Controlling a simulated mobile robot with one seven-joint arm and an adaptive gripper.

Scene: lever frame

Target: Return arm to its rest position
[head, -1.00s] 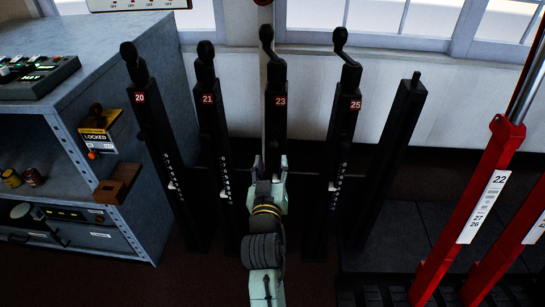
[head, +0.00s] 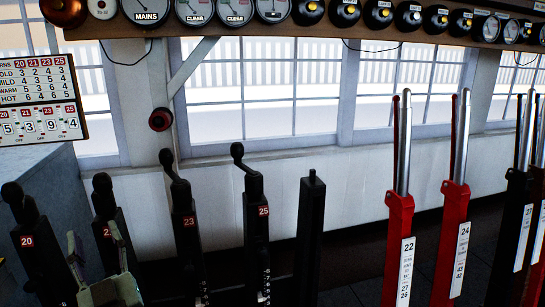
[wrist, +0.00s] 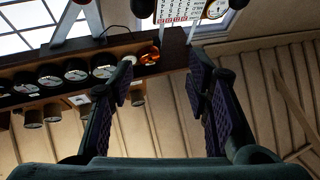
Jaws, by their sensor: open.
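My gripper (head: 98,262) is at the lower left of the head view, in front of the black lever post numbered 21 (head: 106,205). In the wrist view my gripper (wrist: 168,95) has its two fingers wide apart with nothing between them. The wrist camera looks up toward the instrument shelf (wrist: 90,50), the number chart (wrist: 180,10) and the planked ceiling (wrist: 270,85). Part of my arm is below the head view's edge.
Black posts 20 (head: 30,245), 23 (head: 188,235) and 25 (head: 256,225) stand in a row beside a post without a crank (head: 309,240). Red levers 22 (head: 397,240) and 24 (head: 455,235) stand to the right. A grey cabinet (head: 45,175) is at the left.

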